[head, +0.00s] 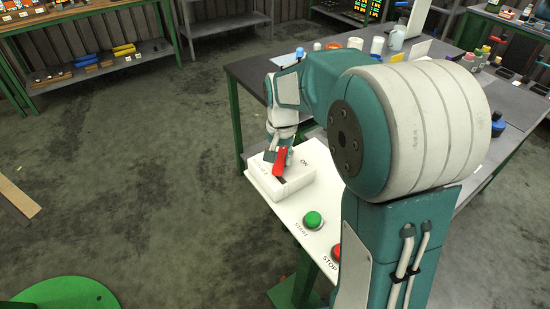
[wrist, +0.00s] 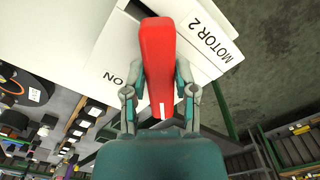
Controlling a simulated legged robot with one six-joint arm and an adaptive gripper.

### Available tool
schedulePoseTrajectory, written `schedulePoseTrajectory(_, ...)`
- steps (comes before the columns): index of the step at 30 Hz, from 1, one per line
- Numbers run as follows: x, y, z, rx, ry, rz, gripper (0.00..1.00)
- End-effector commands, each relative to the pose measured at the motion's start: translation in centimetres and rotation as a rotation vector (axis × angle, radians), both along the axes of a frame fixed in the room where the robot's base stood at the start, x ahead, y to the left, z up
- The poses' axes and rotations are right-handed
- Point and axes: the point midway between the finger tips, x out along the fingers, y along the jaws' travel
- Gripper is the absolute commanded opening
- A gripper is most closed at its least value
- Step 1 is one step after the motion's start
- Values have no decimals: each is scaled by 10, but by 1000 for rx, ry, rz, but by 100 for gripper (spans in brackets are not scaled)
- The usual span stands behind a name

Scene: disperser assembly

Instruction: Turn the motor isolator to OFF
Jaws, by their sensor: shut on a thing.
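The motor isolator is a white box (head: 262,187) with a red handle (head: 281,162), on the white panel. In the wrist view the handle (wrist: 158,45) lies across the box (wrist: 105,72), between the label ON on the left and MOTOR 2 on the right. A white mark shows at its near end. My gripper (wrist: 160,80) is over the box with its fingers on both sides of the handle, shut on it. In the head view my gripper (head: 279,152) partly hides the handle. I see no OFF label.
The panel (head: 290,212) also carries a green START button (head: 312,220) and a red STOP button (head: 336,252), partly behind my arm. A grey table (head: 250,70) with bottles and cups stands behind. The floor to the left is mostly clear.

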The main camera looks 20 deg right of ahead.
Motion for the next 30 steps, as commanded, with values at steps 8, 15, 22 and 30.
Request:
schedulePoseTrajectory(8,-4,-2,-4,1,13,263,0)
schedulePoseTrajectory(15,-4,-4,-4,2,13,485,0)
schedulePoseTrajectory(22,-4,-5,-4,3,14,661,0)
schedulePoseTrajectory(30,-3,-5,-4,3,13,791,0)
